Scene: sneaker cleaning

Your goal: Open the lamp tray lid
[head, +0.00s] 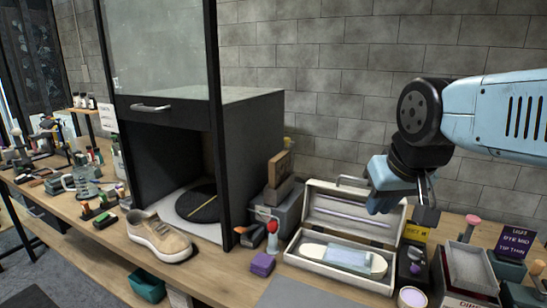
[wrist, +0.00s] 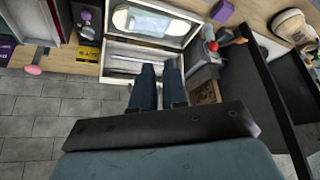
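The lamp tray (head: 292,252) is a long pale box on the workbench. Its lid (head: 349,212) stands raised at the back, tilted up from the hinge side, with a thin tube along its inner face. A pale lamp with a bluish translucent middle (head: 348,257) lies in the tray; it also shows in the wrist view (wrist: 148,22). My gripper (head: 379,208) is at the right end of the raised lid.
A beige sneaker (head: 158,238) sits left, in front of a dark cabinet (head: 255,150) with a raised glass door. A red-topped bottle (head: 272,236) and purple block (head: 262,264) stand left of the tray. Small boxes and a grey bin (head: 470,268) crowd its right. A brick wall stands behind.

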